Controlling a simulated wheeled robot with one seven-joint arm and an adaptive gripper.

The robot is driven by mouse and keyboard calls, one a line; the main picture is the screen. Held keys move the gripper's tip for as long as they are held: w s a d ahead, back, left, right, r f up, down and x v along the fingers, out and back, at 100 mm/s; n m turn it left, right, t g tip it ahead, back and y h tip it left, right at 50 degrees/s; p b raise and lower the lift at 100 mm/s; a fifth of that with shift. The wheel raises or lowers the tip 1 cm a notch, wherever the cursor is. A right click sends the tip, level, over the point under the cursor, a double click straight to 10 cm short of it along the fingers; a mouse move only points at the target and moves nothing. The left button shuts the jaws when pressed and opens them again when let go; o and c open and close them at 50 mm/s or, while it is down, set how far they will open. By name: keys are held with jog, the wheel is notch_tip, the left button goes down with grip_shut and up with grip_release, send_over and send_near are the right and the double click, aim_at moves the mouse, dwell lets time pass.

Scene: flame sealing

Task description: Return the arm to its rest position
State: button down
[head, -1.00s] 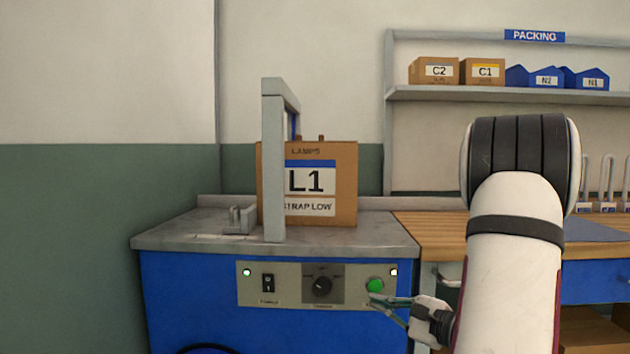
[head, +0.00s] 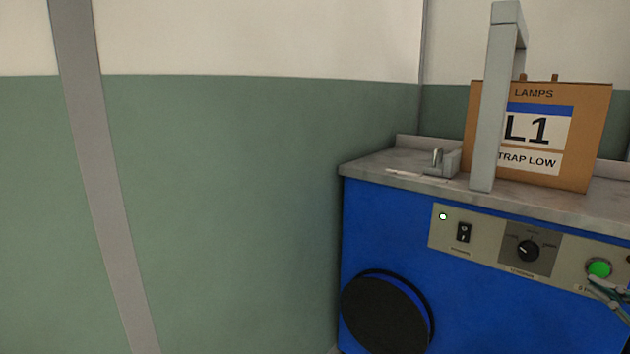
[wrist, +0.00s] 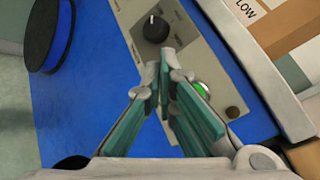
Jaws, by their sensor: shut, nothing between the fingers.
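My gripper (wrist: 165,85) is shut and empty in the wrist view, its teal finger pads meeting at the tips. It is in front of the control panel (wrist: 180,45) of the blue strapping machine. The green button (wrist: 202,88) is partly hidden behind the right finger, and the black dial (wrist: 155,28) is just beyond the tips. I cannot tell whether the fingers touch the panel. In the head view, only a bit of my gripper (head: 612,295) shows at the right edge, just below the lit green button (head: 599,268). The rest of my arm is out of that view.
The blue machine (head: 385,240) has a grey top with an upright arch (head: 493,100). A black round reel (head: 383,313) is on the machine's front. Open green wall (head: 230,200) fills the left.

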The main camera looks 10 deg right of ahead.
jog(key=w+a+r+n+g+y, duration=0.1)
jog(key=w+a+r+n+y, duration=0.15)
jog(key=a, duration=0.35)
jog(key=w+a+r+n+g+y, duration=0.1)
jog(key=w+a+n+y, duration=0.25)
jog(key=a, duration=0.25)
jog(key=s+a+r+n+g+y, duration=0.1)
jog(key=s+a+n+g+y, duration=0.2)
jog(key=a, duration=0.8)
jog(key=s+a+r+n+g+y, duration=0.15)
jog(key=a+n+g, duration=0.35)
jog(key=a, duration=0.6)
jog(key=s+a+f+n+g+h, duration=0.25)
jog(key=s+a+n+g, duration=0.2)
jog(key=s, duration=0.35)
jog(key=s+a+f+n+g+h, duration=0.1)
jog(key=s+a+n+g+h, duration=0.3)
jog(key=s, duration=0.5)
jog(key=s+d+n+t+h, duration=0.2)
jog(key=s+d+n+h, duration=0.1)
jog(key=d+n, duration=0.1)
notch_tip(320, 180, up, 37)
jog(key=t+p, duration=0.3)
jog(key=p, duration=3.3)
jog(key=shift+d+r, duration=0.15)
jog(key=shift+d, duration=0.05)
